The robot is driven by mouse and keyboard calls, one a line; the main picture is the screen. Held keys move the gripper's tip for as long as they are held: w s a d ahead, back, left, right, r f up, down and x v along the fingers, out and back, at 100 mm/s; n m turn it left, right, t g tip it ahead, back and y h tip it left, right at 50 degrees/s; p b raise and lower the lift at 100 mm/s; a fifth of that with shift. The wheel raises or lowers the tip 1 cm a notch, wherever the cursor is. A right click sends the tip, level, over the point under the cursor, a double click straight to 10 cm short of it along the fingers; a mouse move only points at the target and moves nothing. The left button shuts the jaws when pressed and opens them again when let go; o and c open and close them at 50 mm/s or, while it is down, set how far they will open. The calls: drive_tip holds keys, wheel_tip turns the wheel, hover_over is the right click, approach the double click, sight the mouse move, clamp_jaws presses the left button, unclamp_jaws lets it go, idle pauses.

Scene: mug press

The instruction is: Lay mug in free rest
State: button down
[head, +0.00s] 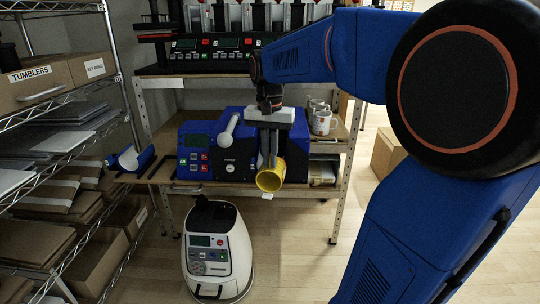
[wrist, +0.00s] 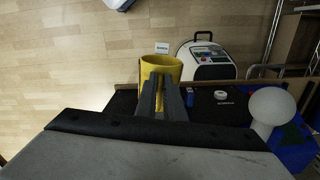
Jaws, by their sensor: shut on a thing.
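The yellow mug (head: 271,179) hangs in my gripper (head: 269,160) in front of the blue mug press, its open end facing the head camera. In the wrist view, my gripper (wrist: 160,100) is shut on the mug (wrist: 160,66), with the two fingers on its near side. The fingers hide part of the mug, and I cannot see its handle clearly. The blue press (head: 215,150) has a white lever.
A white and black wheeled machine (head: 217,250) stands on the floor below the bench. White mugs (head: 321,120) stand at the bench's right. A wire rack (head: 60,130) with boxes fills the left side. Several presses (head: 215,48) line the upper shelf. In the wrist view, the lever's white knob (wrist: 271,106) is at right.

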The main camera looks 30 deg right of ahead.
drive_tip(key=shift+s+a, duration=0.7)
drive_tip(key=shift+s, duration=0.35)
drive_tip(key=shift+r, duration=0.1)
drive_tip(key=shift+r, duration=2.45)
drive_tip(key=shift+a, duration=0.15)
